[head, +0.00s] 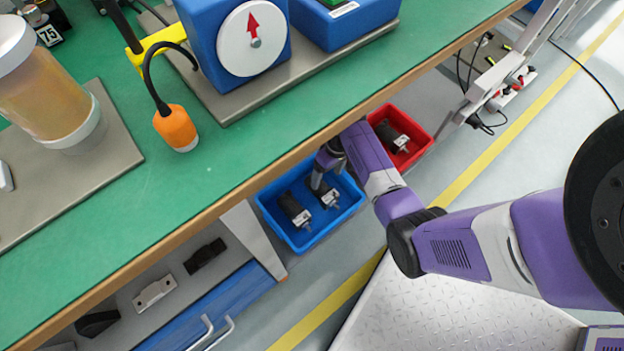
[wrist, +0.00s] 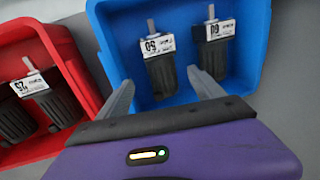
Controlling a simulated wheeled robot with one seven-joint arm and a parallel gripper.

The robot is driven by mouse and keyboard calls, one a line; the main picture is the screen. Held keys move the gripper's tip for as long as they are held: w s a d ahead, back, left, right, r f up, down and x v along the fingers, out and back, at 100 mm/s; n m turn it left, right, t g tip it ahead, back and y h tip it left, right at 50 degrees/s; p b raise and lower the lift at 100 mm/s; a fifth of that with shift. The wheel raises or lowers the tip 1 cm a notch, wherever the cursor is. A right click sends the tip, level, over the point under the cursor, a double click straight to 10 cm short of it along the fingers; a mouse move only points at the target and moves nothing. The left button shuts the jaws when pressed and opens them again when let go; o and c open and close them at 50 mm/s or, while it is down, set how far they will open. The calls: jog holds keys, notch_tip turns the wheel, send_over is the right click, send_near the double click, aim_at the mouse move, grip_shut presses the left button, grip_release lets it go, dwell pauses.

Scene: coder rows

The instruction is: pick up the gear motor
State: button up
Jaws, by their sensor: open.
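Two dark gear motors with white labels and thin metal shafts lie in the blue bin (wrist: 264,75). In the wrist view, one motor (wrist: 161,75) lies near the middle and the other (wrist: 213,52) to its right. The head view shows them as the left motor (head: 293,210) and the right motor (head: 326,194). My gripper (wrist: 160,84) is open and empty over the blue bin; its fingers reach towards the middle motor, one to each side in the picture. The gap in height is hard to tell. In the head view, my gripper (head: 318,180) is partly hidden by my arm.
A red bin (head: 424,139) holding dark motors stands beside the blue one; it also shows in the wrist view (wrist: 82,72). The green workbench (head: 230,170) edge runs close beside my arm. A lower shelf (head: 190,270) holds several dark and silver parts.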

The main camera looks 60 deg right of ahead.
aim_at(324, 187)
jog(key=f+b, duration=0.1)
jog(key=f, duration=0.1)
jog(key=a+f+b, duration=0.1)
jog(key=f+b, duration=0.1)
jog(key=f, duration=0.1)
jog(key=f+b, duration=0.2)
jog(key=shift+a+f, duration=0.2)
jog(key=shift+a, duration=0.1)
jog(key=shift+r, duration=0.1)
jog(key=c, duration=1.6)
jog(key=shift+o, duration=0.2)
jog(key=shift+w, duration=0.1)
